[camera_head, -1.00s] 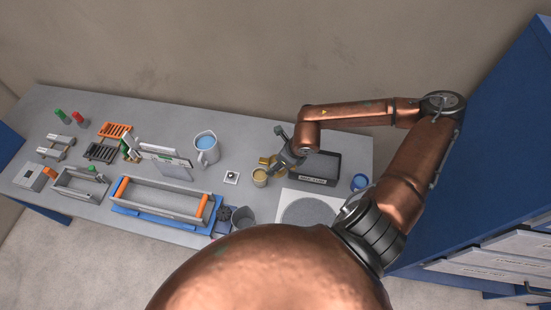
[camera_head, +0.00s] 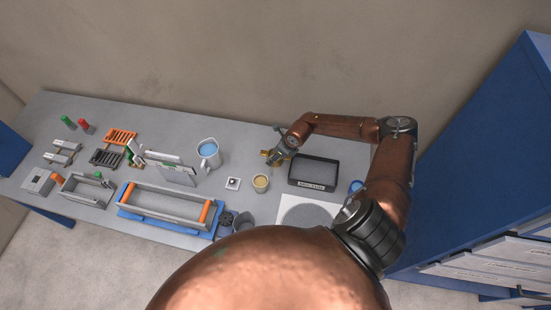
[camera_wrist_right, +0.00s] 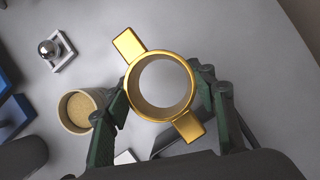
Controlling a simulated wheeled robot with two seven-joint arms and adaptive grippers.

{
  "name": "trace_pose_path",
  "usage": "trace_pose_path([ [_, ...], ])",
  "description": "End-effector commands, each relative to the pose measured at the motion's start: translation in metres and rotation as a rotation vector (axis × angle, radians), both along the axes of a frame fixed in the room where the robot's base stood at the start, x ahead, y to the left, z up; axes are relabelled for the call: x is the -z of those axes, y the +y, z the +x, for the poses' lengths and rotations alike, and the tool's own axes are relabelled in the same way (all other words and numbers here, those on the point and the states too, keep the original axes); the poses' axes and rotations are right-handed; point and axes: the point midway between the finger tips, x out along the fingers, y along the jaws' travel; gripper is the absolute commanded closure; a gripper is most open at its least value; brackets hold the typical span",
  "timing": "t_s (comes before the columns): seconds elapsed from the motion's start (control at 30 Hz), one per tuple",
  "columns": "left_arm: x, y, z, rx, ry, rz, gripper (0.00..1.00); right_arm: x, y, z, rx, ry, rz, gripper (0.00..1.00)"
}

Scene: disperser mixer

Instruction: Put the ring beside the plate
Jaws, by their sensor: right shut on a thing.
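The gold ring (camera_wrist_right: 162,87) has two flat tabs on opposite sides. My right gripper (camera_wrist_right: 162,90) is shut on it, one finger on each side of its band. In the head view the ring (camera_head: 268,154) shows small at my right gripper (camera_head: 276,156), near the table's back edge and behind a tan cup. I cannot tell whether the ring touches the table. A round grey plate (camera_head: 306,216) on a white square lies at the front right, partly hidden by my own body. My left gripper is not in view.
The tan cup (camera_head: 261,184) stands just in front of the ring; it also shows in the wrist view (camera_wrist_right: 78,110). A dark labelled tray (camera_head: 313,172) is right of the gripper. A small white square with a ball (camera_head: 233,183) and a blue-filled jug (camera_head: 208,153) stand left.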

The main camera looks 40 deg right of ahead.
Motion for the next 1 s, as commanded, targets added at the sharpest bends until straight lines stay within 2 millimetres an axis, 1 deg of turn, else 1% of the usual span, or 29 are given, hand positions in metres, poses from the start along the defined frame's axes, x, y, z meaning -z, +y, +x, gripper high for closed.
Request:
trace_pose_path([
  [0.03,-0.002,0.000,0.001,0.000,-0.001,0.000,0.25,0.008,0.002,-0.001,0.001,0.003,0.003,0.82],
  [0.1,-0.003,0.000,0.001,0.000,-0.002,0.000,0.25,0.016,0.001,-0.001,0.000,0.001,0.001,0.82],
  [0.2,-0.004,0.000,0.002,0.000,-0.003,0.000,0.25,0.022,0.001,-0.001,-0.001,0.001,0.000,0.82],
  [0.43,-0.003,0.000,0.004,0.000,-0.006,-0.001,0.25,0.022,0.001,-0.001,-0.001,0.001,0.000,0.82],
  [0.83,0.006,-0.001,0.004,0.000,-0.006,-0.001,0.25,0.034,0.001,-0.001,0.000,0.001,0.001,0.82],
  [0.97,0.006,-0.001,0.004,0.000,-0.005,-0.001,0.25,0.034,0.001,-0.001,-0.001,0.000,0.001,0.82],
  [1.0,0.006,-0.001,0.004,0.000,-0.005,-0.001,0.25,0.034,0.001,-0.002,-0.001,0.002,0.000,0.46],
])
